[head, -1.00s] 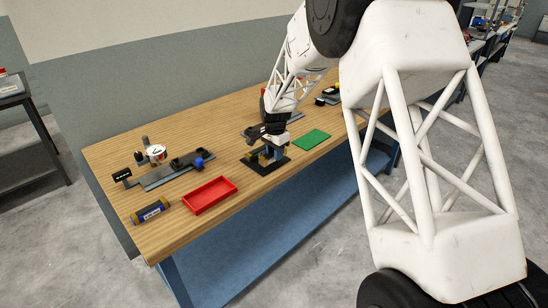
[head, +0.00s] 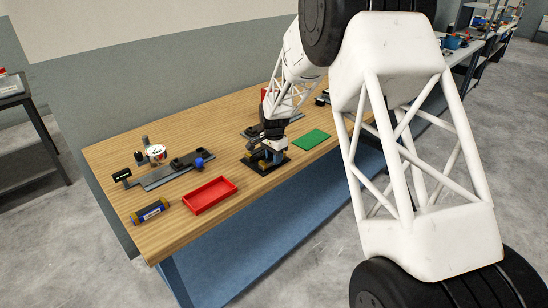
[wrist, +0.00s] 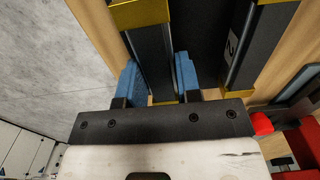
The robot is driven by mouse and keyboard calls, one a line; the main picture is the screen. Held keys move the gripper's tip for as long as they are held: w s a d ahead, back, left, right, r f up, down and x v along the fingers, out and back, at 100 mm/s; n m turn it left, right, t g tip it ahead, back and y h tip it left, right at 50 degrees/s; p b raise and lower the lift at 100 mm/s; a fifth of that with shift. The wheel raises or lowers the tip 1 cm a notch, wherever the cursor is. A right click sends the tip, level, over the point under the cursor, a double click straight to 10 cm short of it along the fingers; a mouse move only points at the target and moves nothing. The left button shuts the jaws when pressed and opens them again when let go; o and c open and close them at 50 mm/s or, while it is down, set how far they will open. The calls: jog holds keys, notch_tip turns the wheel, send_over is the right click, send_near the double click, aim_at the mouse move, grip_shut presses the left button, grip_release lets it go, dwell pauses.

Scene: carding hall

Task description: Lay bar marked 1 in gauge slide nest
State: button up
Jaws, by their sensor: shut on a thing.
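My gripper (wrist: 158,68) has blue fingers on both sides of a dark bar (wrist: 152,55) with brass-coloured ends, and is shut on it. No number shows on this bar. A similar bar marked 2 (wrist: 245,45) lies parallel to its right. In the head view, my gripper (head: 268,146) is down at the black rack (head: 280,169) holding the bars, and hides part of it. The gauge slide (head: 165,178) is a grey rail at the left of the bench, with a round dial and dark blocks (head: 181,163) on it; the blocks look empty.
A red tray (head: 210,196) lies between the slide and the rack. A dark blue and yellow cylinder (head: 151,211) is at the bench's front left corner. A small display (head: 122,175) stands by the slide. A green mat (head: 312,139) lies right of the rack.

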jog(key=shift+f, duration=0.2)
jog(key=o, duration=1)
jog(key=r, duration=0.7)
jog(key=shift+w+d, duration=0.1)
jog(key=shift+w, duration=0.1)
jog(key=shift+r, duration=0.45)
